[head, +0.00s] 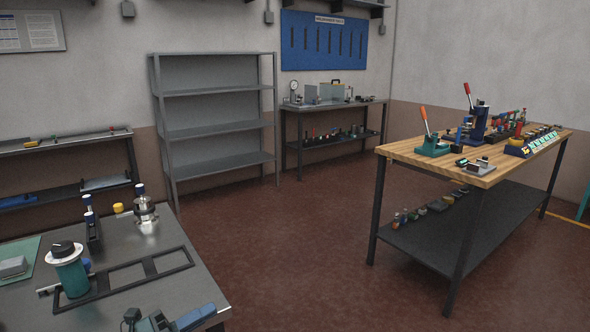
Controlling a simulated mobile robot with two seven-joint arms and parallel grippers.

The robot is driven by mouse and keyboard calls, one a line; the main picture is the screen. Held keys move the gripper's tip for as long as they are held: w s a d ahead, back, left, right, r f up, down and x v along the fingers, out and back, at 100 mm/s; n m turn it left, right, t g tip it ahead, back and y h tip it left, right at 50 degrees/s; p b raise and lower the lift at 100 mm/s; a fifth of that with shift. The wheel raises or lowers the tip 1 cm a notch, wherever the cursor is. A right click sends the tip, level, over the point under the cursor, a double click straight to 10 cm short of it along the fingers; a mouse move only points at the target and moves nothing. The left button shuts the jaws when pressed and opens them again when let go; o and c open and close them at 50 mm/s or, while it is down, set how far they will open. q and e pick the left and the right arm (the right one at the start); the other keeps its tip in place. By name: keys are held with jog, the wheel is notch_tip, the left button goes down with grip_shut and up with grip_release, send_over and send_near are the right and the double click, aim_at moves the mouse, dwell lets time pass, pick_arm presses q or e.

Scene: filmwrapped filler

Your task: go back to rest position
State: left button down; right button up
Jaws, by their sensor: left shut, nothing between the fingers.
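My left gripper is hard to make out. A dark teal and blue shape (165,320) is cut off by the bottom edge, over the near right corner of the grey table (195,272). I cannot tell whether it is part of that gripper or a device on the table. I see nothing held. My right gripper is not in view.
The table holds a black frame (118,280), a teal cylinder with a white disc (72,275) and a metal fixture (145,208). An empty grey shelf (215,132) stands behind. A wooden bench (405,150) with tools stands right. The red floor (310,240) between is clear.

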pick_arm(q)
jog(key=s+d+f+n+y, duration=0.2)
jog(key=s+f+n+y, duration=0.4)
jog(key=n, duration=0.8)
jog(key=s+d+f+n+g+y+p, duration=0.1)
jog(key=s+f+n+y, duration=0.5)
jog(key=s+f+n, duration=0.6)
jog(key=s+d+n, duration=0.1)
jog(key=s+n, duration=0.1)
jog(key=n, duration=0.1)
jog(key=shift+s+d+f+y, duration=0.15)
jog(key=shift+y, duration=0.25)
